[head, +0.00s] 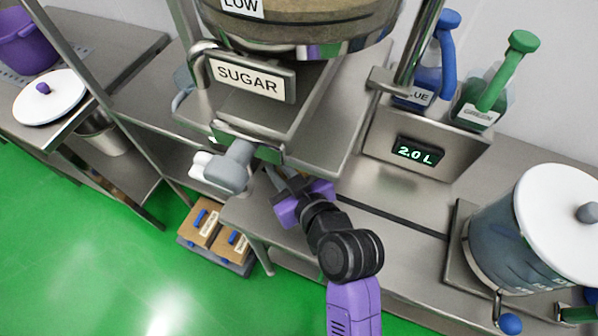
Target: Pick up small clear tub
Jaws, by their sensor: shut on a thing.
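My gripper (274,178), with a purple body, reaches in over the steel counter just below the sugar dispenser. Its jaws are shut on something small. The small clear tub does not stand out in the head view; what is between the fingers is too small and hidden to make out clearly. A grey rounded part (236,166) with a paler piece beside it is just left of the fingers, at the front of the dispenser. I cannot tell whether they touch.
The sugar dispenser (246,80) hangs above the gripper. A steel box with a 2.0 L display (418,151) holds blue (447,55) and green (505,75) handled tools. A white-lidded pot (558,222) stands right. Boxes (215,232) sit low on the left.

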